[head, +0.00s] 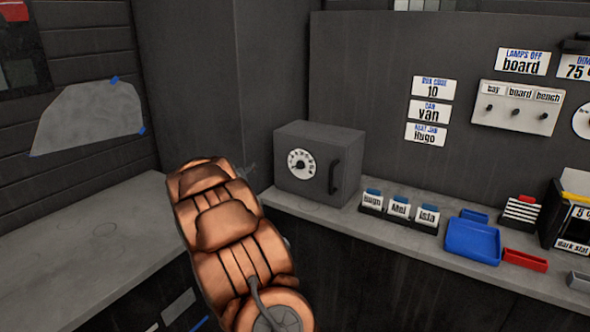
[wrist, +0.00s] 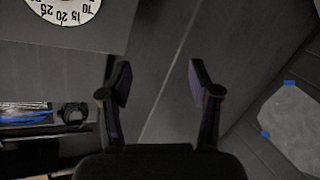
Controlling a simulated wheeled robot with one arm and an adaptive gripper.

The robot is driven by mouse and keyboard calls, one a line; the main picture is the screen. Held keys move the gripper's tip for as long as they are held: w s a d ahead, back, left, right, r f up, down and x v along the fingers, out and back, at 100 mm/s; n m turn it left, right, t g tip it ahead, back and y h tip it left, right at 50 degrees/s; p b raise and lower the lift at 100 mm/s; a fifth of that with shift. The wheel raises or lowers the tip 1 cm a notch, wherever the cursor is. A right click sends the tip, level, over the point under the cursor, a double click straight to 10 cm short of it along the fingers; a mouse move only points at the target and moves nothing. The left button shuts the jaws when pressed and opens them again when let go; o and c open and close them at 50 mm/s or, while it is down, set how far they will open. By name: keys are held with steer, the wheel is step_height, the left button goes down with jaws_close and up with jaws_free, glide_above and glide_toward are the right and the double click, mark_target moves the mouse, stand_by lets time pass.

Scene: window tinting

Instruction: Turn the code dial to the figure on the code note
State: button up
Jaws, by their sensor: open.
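The code dial (head: 301,163) is a white round dial with dark figures on the front of a grey box (head: 322,195) on the counter. Its setting is too small to read. The code note (head: 432,88) on the back wall reads "BOX CODE 10". In the wrist view the dial (wrist: 62,8) is upside down and cut off at the top left, with 15, 20 and 25 readable. My gripper (wrist: 160,84) is open and empty, apart from the dial and to one side of it. In the head view my copper-coloured arm hides most of the gripper, left of the box.
The box has a dark handle (head: 334,176) right of the dial. Name-card holders (head: 399,208), a blue tray (head: 472,240) and a red tray (head: 525,260) stand to its right. A switch panel (head: 516,106) is on the wall. The left counter (head: 90,245) is mostly clear.

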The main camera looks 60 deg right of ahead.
mark_target(296, 166)
steer(key=s+d+f+m+g+h, duration=0.1)
steer(key=s+d+g, duration=0.1)
steer(key=d, duration=0.3)
steer(key=s+d+f+m+g+h+p, duration=0.1)
steer(key=s+d+g, duration=0.1)
steer(key=s+d, duration=0.2)
steer(key=s+d+f+m+g+h, duration=0.1)
steer(key=s+d+g, duration=0.1)
steer(key=d, duration=0.5)
steer(key=shift+s+p, duration=0.3)
steer(key=shift+s, duration=0.1)
steer(key=shift+d, duration=0.6)
steer(key=shift+c, duration=0.3)
steer(key=c, duration=1.1)
